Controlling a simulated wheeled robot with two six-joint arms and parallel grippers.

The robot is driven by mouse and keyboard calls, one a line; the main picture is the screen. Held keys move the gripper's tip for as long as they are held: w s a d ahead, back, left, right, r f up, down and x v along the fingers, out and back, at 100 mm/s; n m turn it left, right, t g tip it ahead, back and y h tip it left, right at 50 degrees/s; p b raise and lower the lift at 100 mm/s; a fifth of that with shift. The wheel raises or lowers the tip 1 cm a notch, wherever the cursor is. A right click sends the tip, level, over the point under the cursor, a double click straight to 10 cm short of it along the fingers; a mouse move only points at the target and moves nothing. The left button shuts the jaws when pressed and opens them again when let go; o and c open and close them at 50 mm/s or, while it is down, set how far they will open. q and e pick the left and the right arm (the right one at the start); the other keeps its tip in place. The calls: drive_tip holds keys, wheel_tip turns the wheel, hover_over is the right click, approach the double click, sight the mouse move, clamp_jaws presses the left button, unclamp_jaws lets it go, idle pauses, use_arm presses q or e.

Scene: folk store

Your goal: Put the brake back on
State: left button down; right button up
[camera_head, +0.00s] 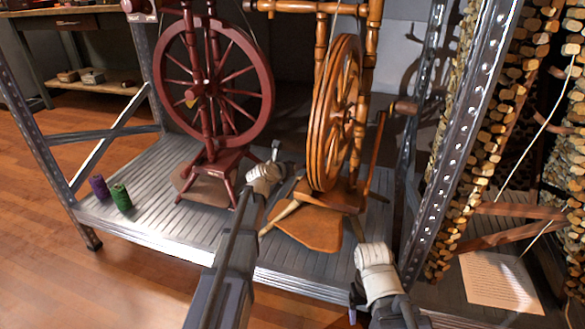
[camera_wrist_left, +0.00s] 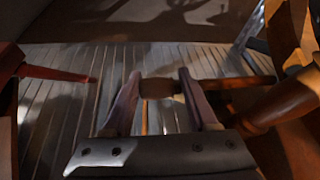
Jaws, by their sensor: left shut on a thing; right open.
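A golden-brown spinning wheel (camera_head: 336,110) stands right of centre in the head view, with a broad wooden treadle (camera_head: 308,230) at its foot. My left gripper (camera_head: 283,168) is low beside its left side. In the left wrist view its two fingers are shut on a short brown wooden rod (camera_wrist_left: 157,88), and a darker length continues behind the right finger. I cannot tell whether this rod is the brake. A thick turned wooden leg (camera_wrist_left: 272,108) is close at the right. My right gripper (camera_head: 374,256) is low, right of the treadle; its fingers are mostly hidden, with nothing seen held.
A dark red spinning wheel (camera_head: 212,85) stands close at the left. Both wheels are on a ribbed metal shelf (camera_head: 155,225) between metal posts. Purple (camera_head: 98,187) and green (camera_head: 121,197) spools are at its left end. A paper sheet (camera_head: 500,282) is at the right.

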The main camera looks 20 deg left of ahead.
use_arm(q)
drive_tip(key=shift+c, duration=0.9)
unclamp_jaws()
drive_tip(key=shift+s, duration=0.15)
drive_tip(key=p+v, duration=0.3)
drive_tip(key=v, duration=0.4)
drive_tip(key=shift+s, duration=0.25)
drive_tip(key=shift+a, duration=0.1)
